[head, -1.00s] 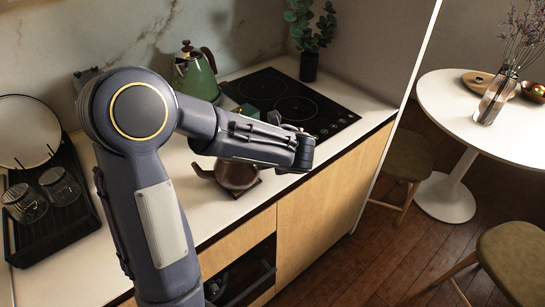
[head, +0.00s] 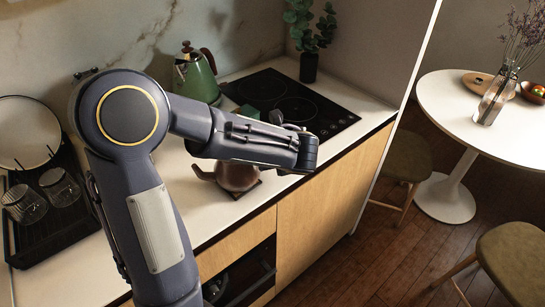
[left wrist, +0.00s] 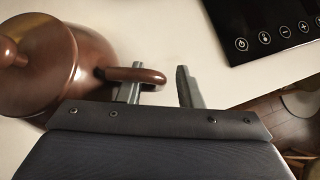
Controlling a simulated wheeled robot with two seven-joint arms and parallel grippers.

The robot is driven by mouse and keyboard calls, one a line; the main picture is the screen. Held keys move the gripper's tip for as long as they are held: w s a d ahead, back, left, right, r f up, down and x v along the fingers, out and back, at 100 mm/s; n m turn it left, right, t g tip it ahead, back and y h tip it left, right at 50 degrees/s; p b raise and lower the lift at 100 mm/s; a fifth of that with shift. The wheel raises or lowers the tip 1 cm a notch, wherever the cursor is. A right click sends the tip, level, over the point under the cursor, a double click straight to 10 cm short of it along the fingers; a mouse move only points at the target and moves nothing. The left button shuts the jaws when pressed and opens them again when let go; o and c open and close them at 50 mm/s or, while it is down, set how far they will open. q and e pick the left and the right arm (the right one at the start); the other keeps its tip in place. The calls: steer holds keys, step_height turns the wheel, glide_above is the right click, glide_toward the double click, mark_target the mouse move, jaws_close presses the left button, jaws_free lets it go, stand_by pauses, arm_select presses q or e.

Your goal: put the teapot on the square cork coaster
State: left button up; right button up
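The brown teapot (head: 237,177) stands upright on the white counter, its top partly hidden behind my left arm. It shows large at the left of the left wrist view (left wrist: 45,65), its handle (left wrist: 137,75) pointing right. A dark flat corner (head: 248,190) shows under the teapot's front; it may be the cork coaster, but I cannot tell how the teapot sits on it. My left gripper (left wrist: 158,90) is open, one finger overlapped by the handle and the other apart to the right. In the head view its fingers are hidden. My right gripper is out of view.
A green kettle (head: 196,75) stands by the wall, with a small green item (head: 249,111) behind my forearm. The black hob (head: 292,103) is at the back right. A dark rack (head: 60,215) with glasses is at left. The counter's front edge is close to the teapot.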

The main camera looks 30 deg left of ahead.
arm_select(q)
steer(key=v, duration=1)
steer(key=s+a+f+n+g+h, duration=0.2)
steer(key=s+n, duration=0.5)
steer(key=s+a+f+n+g+h, duration=0.1)
steer(key=s+a+n+h, duration=0.1)
steer(key=s+n, duration=0.5)
steer(key=s+d+n+t+h, duration=0.2)
steer(key=s+d+n+h, duration=0.3)
steer(key=n, duration=0.9)
steer(key=shift+s+d+f+n+h, duration=0.2)
steer(key=shift+s+n+h, duration=0.2)
steer(key=shift+s+h, duration=0.3)
steer(key=shift+s, duration=0.1)
